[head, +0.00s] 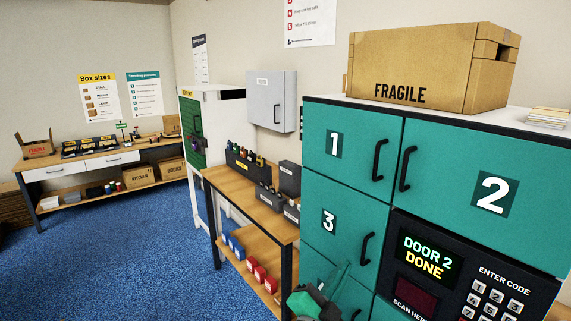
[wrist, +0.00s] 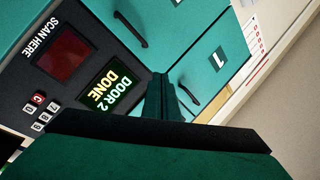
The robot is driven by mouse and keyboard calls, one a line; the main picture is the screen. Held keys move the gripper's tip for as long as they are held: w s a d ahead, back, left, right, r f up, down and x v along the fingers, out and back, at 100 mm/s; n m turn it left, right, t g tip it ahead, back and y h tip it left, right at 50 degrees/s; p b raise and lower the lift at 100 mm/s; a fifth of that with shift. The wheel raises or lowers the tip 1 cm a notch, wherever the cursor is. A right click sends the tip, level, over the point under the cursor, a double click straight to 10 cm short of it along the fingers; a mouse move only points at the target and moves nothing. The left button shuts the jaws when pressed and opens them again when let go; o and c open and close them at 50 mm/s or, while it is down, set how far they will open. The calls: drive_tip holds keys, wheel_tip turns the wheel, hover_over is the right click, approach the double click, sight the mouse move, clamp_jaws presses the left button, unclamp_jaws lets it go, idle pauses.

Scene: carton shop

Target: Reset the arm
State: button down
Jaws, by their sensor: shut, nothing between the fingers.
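My gripper (wrist: 161,78) is shut and empty, with its fingers pressed together in the middle of the wrist view. In the head view part of my arm and gripper (head: 334,284) shows at the bottom, in front of the teal locker cabinet (head: 330,205). The wrist view is turned, with door 1 (wrist: 217,58) and the display (wrist: 112,85) beyond the fingers. The gripper appears clear of the doors. The display reads "DOOR 2 DONE". Door 1, door 2 (head: 455,205) and door 3 (head: 328,240) look closed.
A carton marked FRAGILE (head: 430,70) stands on the cabinet. A keypad (head: 492,300) and scanner window (wrist: 62,53) are on its front. A wooden shelf unit (head: 255,200) with bins stands left of it. Blue carpet (head: 130,260) is clear at left.

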drive_tip(key=s+a+f+n+y, duration=0.4)
drive_tip(key=s+f+n, duration=0.35)
drive_tip(key=f, duration=0.45)
drive_tip(key=s+a+f+n+y, duration=0.3)
drive_tip(key=s+f+n+y, duration=0.25)
drive_tip(key=s+f, duration=0.5)
drive_tip(key=s+a+f+n, duration=0.1)
drive_tip(key=s+a+f, duration=0.2)
drive_tip(key=s, duration=0.9)
drive_tip(key=s+a+f+n+g+y, duration=0.1)
drive_tip(key=s+a+f+n, duration=0.1)
drive_tip(key=s, duration=1)
drive_tip(key=shift+s+a+f, duration=0.3)
drive_tip(key=shift+a+f, duration=0.15)
drive_tip(key=shift+f, duration=0.25)
